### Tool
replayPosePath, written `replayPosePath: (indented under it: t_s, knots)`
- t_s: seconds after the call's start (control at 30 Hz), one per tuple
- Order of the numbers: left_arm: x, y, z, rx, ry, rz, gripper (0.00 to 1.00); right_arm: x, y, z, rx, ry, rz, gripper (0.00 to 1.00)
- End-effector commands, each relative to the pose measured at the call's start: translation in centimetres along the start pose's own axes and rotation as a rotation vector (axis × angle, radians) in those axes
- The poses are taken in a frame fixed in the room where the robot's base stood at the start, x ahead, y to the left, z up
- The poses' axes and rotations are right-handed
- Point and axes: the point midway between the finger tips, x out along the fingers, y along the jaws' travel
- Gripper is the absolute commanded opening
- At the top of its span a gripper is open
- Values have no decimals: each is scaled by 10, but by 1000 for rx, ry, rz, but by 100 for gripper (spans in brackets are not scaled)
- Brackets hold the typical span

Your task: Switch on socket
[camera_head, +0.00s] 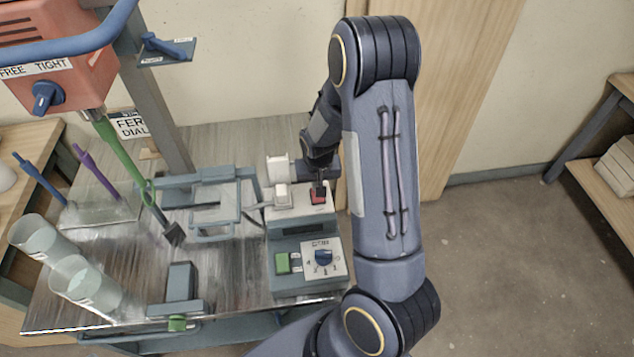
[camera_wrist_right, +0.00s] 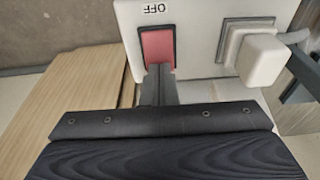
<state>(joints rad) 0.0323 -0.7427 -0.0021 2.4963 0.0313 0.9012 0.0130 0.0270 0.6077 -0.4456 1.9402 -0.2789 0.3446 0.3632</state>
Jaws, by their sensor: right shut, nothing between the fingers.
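A white plug (camera_wrist_right: 262,58) sits in the socket next to the switch. My right gripper (camera_wrist_right: 159,72) is shut and empty, its fingertips at the edge of the red switch. I cannot tell whether they touch it. My left gripper is not in view.
The grey box front carries a green button (camera_head: 282,263) and a blue dial (camera_head: 323,258). A paddle with a green shaft (camera_head: 125,165) hangs from the orange mixer head (camera_head: 52,50). Clear cups (camera_head: 85,283) stand at the bench's left. Open floor lies to the right.

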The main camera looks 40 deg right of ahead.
Motion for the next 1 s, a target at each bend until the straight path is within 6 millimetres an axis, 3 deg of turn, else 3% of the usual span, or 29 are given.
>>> replayPosePath:
  t_s: [0.47, 1.0]
  knots:
    - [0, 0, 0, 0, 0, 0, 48, 6, 1, -1, 0, -67, 6, 0]
    - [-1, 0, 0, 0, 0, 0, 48, 0, 1, 14, 0, -67, 6, 0]
